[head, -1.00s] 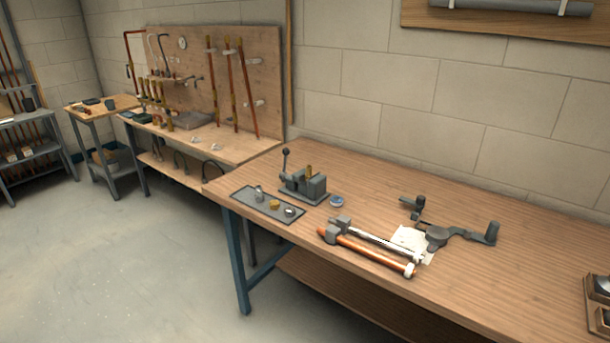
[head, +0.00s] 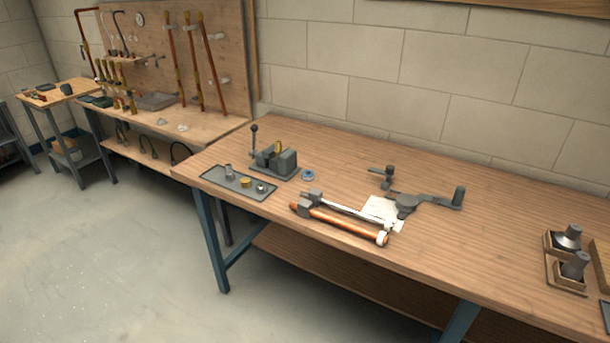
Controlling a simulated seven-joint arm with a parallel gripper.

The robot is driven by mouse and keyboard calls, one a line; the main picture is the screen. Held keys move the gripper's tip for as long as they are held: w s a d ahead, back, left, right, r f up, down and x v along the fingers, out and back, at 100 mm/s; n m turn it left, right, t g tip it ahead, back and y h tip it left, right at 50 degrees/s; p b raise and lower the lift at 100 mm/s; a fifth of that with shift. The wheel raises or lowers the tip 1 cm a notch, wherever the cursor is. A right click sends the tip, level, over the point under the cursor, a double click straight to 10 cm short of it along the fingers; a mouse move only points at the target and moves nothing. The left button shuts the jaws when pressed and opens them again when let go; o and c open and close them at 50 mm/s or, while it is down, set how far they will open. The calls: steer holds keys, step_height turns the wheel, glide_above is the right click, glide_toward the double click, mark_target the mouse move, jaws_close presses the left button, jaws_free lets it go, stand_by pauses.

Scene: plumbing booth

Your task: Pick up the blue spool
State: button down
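A small blue ring-shaped thing, which looks like the blue spool (head: 308,175), lies on the wooden workbench (head: 480,250) in the head view. It sits just right of a grey vise-like tool (head: 274,162) with an upright lever. It is apart from the pipes in front of it. It is small in the picture, so its details are hard to tell. My gripper is not in view.
A grey tray (head: 221,183) with small fittings lies left of the spool. An orange pipe (head: 338,225) and a white pipe lie in front. A grey bending tool (head: 407,202) and white paper (head: 381,213) are to the right. Wooden holders (head: 566,280) stand far right.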

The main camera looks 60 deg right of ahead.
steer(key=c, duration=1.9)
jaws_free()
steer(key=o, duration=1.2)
